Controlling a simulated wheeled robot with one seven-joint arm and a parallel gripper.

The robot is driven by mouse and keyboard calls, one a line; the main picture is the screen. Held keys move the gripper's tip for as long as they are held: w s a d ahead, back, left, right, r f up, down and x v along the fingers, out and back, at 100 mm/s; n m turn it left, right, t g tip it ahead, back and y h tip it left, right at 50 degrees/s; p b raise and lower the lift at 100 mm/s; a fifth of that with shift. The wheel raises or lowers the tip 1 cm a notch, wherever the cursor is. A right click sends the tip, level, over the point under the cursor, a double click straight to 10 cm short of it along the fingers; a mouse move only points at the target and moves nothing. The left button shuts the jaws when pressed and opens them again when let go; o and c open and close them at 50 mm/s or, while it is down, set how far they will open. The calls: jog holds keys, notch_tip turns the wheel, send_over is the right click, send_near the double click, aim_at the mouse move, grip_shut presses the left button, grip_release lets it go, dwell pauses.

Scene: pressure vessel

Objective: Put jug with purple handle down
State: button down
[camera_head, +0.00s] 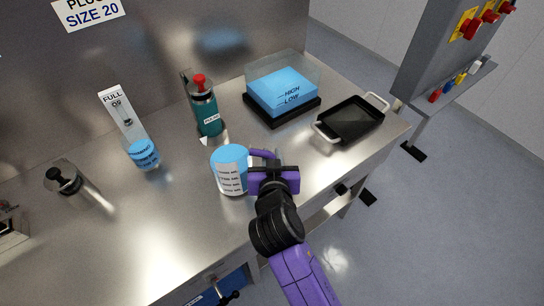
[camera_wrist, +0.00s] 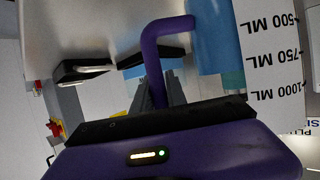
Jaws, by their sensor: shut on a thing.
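The jug (camera_head: 229,172) holds blue liquid and has a white scale on its side. It is upright at the front middle of the metal bench in the head view; I cannot tell whether its base touches the bench. Its purple handle (camera_wrist: 152,55) points right in the head view. My gripper (camera_head: 268,172) is to the right of the jug and shut on this handle. In the wrist view the jug's scale (camera_wrist: 275,50) shows at the right, and the fingers (camera_wrist: 160,92) meet at the lower part of the handle.
A black tray (camera_head: 324,133) with light handles and a clear tank (camera_head: 274,113) of blue liquid stand behind on the right. A green canister (camera_head: 209,116) with a red top stands behind the jug. A blue-filled gauge (camera_head: 144,154) stands at left.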

jog(key=shift+f, duration=0.45)
jog(key=c, duration=1.3)
grip_release()
jog(key=shift+c, duration=0.2)
jog(key=b+v, duration=0.1)
jog(key=v, duration=1.1)
jog(key=shift+b, duration=0.3)
